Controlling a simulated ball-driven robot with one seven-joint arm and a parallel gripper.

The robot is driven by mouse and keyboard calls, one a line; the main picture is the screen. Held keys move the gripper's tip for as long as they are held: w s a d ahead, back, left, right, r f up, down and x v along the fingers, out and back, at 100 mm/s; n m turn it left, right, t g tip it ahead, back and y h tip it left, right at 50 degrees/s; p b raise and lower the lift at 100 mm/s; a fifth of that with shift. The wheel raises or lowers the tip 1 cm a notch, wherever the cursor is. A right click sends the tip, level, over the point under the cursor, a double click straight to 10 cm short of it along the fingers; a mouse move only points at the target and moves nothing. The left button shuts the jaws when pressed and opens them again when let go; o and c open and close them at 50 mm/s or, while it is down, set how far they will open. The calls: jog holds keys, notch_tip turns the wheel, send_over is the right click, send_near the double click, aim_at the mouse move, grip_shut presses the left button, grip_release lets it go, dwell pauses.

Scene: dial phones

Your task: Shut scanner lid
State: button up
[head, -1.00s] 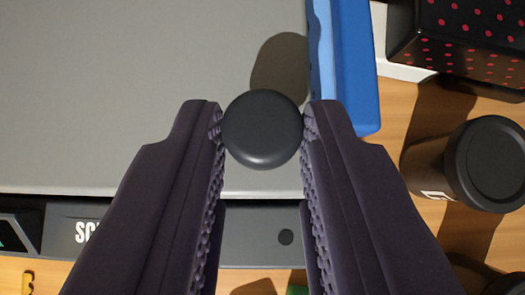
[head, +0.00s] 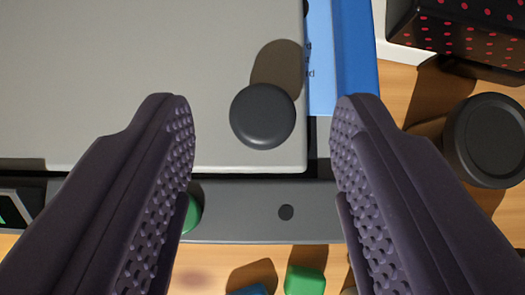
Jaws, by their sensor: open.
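The scanner lid (head: 130,80) is a broad grey panel filling the upper left of the head view. Its round black knob (head: 262,116) stands near the lid's front right corner and casts a shadow behind it. The dark scanner body (head: 245,222) shows as a strip along the lid's front edge. The lid looks flat and close over the body; I cannot tell if it touches all along. My gripper (head: 262,110) is open and empty, with one finger on each side of the knob, clear of it. My left finger hides part of the lid and scanner front.
A blue folder-like item (head: 355,50) and a pale blue sheet (head: 320,60) lie along the lid's right edge. A black cup-like item (head: 488,140) and a black box with red dots (head: 460,30) stand at right. A green block (head: 304,281) lies in front.

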jog(key=p+v, duration=0.2)
jog(key=v, duration=0.5)
